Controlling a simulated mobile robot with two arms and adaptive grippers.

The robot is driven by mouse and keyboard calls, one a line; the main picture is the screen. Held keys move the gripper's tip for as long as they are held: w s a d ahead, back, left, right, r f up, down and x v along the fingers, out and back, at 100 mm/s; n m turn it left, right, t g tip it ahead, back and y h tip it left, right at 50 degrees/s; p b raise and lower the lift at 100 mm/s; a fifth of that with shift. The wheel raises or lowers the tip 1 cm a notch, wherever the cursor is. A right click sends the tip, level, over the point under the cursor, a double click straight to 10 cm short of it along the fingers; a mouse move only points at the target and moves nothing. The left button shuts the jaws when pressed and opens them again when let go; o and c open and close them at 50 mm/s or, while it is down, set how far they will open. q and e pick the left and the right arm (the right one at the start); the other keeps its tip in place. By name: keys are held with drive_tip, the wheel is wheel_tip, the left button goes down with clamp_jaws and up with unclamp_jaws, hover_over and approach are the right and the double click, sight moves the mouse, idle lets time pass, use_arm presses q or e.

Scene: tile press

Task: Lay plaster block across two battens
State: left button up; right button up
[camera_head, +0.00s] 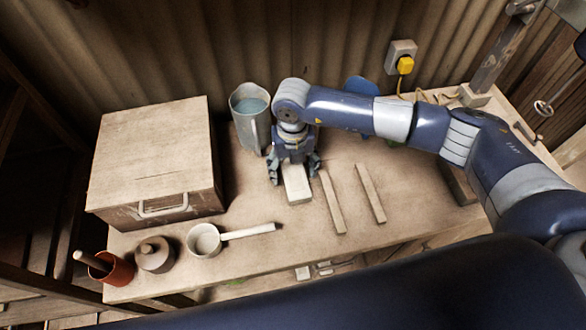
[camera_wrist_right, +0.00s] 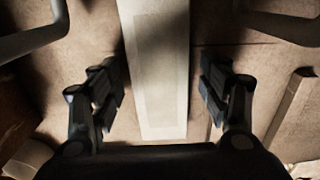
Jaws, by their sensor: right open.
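The pale plaster block (camera_head: 297,184) lies on the workbench below my right gripper (camera_head: 294,168). Its far end is hidden under the gripper. In the right wrist view the block (camera_wrist_right: 160,60) runs between the two open fingers of my right gripper (camera_wrist_right: 159,90), with a gap on each side. Two thin wooden battens lie on the bench to the right of the block: the nearer one (camera_head: 332,203) and the farther one (camera_head: 371,192), roughly parallel and apart. One batten (camera_wrist_right: 288,110) shows at the right in the wrist view. My left gripper is not in view.
A grey jug (camera_head: 250,130) stands close left of the right gripper. A large wooden box (camera_head: 152,145) fills the back left.

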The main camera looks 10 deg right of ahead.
drive_tip(key=shift+c, duration=1.1)
drive_tip(key=c, duration=1.1)
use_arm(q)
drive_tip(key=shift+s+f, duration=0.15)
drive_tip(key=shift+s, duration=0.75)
use_arm(e)
drive_tip(key=shift+r, duration=0.1)
drive_tip(key=shift+c, duration=0.8)
